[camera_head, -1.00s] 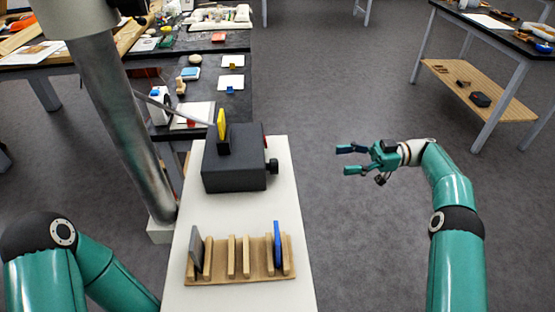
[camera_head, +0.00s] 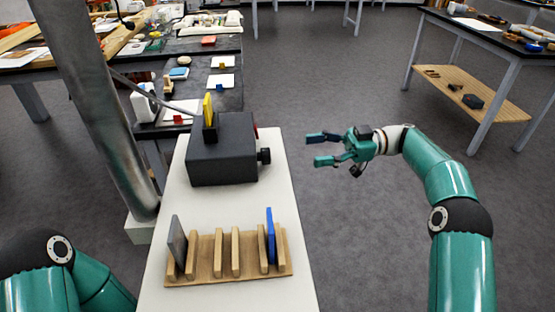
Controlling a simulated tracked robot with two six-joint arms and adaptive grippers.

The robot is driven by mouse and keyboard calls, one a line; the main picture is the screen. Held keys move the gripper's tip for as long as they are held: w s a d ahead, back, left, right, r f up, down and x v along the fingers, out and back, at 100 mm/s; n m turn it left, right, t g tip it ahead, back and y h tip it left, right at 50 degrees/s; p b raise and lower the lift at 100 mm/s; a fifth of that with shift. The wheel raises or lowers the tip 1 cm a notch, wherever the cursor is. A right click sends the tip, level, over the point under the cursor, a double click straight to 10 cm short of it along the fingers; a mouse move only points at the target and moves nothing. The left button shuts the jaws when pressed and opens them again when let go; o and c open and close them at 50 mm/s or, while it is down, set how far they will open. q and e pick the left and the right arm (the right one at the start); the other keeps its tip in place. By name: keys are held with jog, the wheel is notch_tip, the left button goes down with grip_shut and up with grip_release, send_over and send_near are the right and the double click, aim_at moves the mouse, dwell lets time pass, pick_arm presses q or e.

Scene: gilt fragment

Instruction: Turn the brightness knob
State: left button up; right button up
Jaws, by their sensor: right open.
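A dark grey box (camera_head: 222,158) stands on the far part of a white bench. A black knob (camera_head: 264,156) sticks out of its right side; I take it to be the brightness knob. A yellow plate (camera_head: 208,108) stands upright in a black holder on the box. My right gripper (camera_head: 314,150) is open and empty, to the right of the knob and apart from it, beyond the bench edge with its fingers pointing left. My left arm shows at the lower left, but its gripper is not in view.
A wooden rack (camera_head: 228,270) on the white bench (camera_head: 160,250) holds a grey plate (camera_head: 177,242) and a blue plate (camera_head: 270,236). A metal post (camera_head: 105,120) rises left of the bench. A dark table (camera_head: 225,100) with small items lies behind.

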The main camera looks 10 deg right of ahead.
aim_at(274, 165)
jog(key=a, duration=1)
jog(key=shift+s+a, duration=0.1)
jog(key=shift+s, duration=0.25)
jog(key=c, duration=1.1)
jog(key=shift+f+m+b, duration=0.2)
jog(key=shift+m+b, duration=0.25)
jog(key=shift+m, duration=0.15)
jog(key=shift+c, duration=0.2)
jog(key=shift+m+b, duration=0.3)
jog(key=shift+m, duration=0.2)
jog(key=m, duration=0.3)
jog(key=shift+r+m+b, duration=0.2)
jog(key=shift+m+b, duration=0.1)
